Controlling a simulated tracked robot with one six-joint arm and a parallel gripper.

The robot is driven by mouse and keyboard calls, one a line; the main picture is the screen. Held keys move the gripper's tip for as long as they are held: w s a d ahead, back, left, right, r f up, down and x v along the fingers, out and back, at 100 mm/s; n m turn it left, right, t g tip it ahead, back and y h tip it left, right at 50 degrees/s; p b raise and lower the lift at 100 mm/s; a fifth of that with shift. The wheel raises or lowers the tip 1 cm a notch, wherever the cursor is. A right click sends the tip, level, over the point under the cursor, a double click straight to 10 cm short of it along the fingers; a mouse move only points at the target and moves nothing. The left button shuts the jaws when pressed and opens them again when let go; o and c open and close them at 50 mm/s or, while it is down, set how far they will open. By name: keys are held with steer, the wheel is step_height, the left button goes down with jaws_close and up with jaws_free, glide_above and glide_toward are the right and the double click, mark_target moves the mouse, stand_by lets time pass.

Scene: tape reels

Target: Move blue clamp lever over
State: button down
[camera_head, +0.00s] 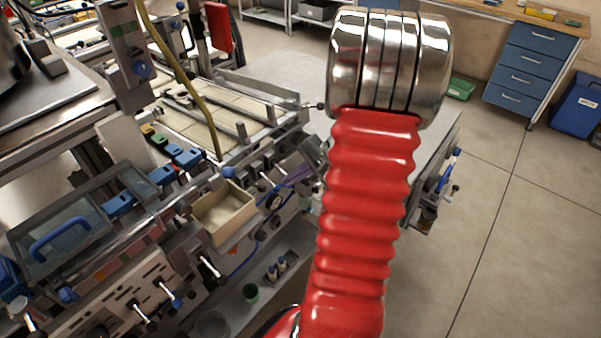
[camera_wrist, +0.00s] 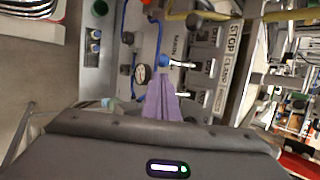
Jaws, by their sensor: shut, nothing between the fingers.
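My gripper's purple fingers (camera_wrist: 160,98) point up from the bottom of the wrist view, shut and empty, towards a grey control panel. In the head view the gripper (camera_head: 294,178) shows just left of my red arm, in front of the machine's front panel. A lever with a blue base and pale handle (camera_wrist: 177,63) stands on the panel just beyond the fingertips, beside the STOP and CLAMP labels. In the head view a small pale-handled lever (camera_head: 263,175) shows left of the fingers. Whether the fingers touch any lever is not clear.
A round gauge (camera_wrist: 140,73) sits left of the fingertips in the wrist view. A second pale lever (camera_wrist: 181,93) is close by on the right. A tan open box (camera_head: 224,213) and several other levers line the front panel. Open floor lies right of the machine.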

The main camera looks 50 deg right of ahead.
steer(key=shift+x, duration=1.45)
steer(key=shift+d+r, duration=0.1)
steer(key=shift+r, duration=0.05)
